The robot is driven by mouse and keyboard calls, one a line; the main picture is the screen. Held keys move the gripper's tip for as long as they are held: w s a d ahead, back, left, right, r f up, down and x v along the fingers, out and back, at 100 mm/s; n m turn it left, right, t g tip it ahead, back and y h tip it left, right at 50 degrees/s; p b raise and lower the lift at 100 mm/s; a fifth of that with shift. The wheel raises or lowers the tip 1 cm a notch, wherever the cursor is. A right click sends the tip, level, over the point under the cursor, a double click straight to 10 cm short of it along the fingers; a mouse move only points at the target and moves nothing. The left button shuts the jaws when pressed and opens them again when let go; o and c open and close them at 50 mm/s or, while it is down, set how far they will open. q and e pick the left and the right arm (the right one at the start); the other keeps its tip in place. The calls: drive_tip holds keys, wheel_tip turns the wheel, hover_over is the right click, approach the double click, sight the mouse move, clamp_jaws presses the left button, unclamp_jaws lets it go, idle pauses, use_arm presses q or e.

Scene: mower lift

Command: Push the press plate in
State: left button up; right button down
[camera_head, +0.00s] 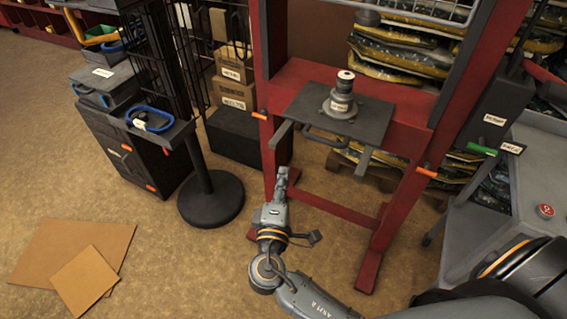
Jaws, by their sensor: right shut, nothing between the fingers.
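The press plate (368,128) is a dark grey slab on the red crossbeam of the press, sticking out toward me at the front. A labelled dark cylinder with a pale top (345,92) stands upright on it. A dark loop handle (322,138) shows at its front edge, between two grey bars. My right gripper (282,174) is shut and empty. It appears below and in front of the plate's left bar; the picture shows a gap between them. My left gripper is out of view.
The red press frame (264,60) has uprights with orange pegs on both sides. A black stand with a round base (211,205) is at left, beside dark cases (125,150). A grey cart with a red button (545,211) stands at right. Cardboard sheets (72,250) lie on open floor.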

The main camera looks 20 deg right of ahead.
sight(321, 111)
drive_tip(key=w+d+p, duration=0.3)
drive_tip(key=w+d, duration=0.4)
drive_tip(key=shift+w+d+r, duration=0.3)
drive_tip(key=shift+w+d, duration=0.05)
drive_tip(key=shift+d, duration=0.05)
drive_tip(key=w+d+b, duration=0.1)
drive_tip(key=w+d, duration=0.2)
drive_tip(key=w+d+b, duration=0.2)
drive_tip(key=w+d, duration=0.1)
drive_tip(key=d, duration=0.1)
drive_tip(key=w+d+b, duration=0.2)
drive_tip(key=w+d, duration=0.1)
drive_tip(key=d, duration=0.1)
drive_tip(key=shift+w, duration=0.2)
drive_tip(key=shift+r, duration=0.2)
drive_tip(key=shift+d, duration=0.1)
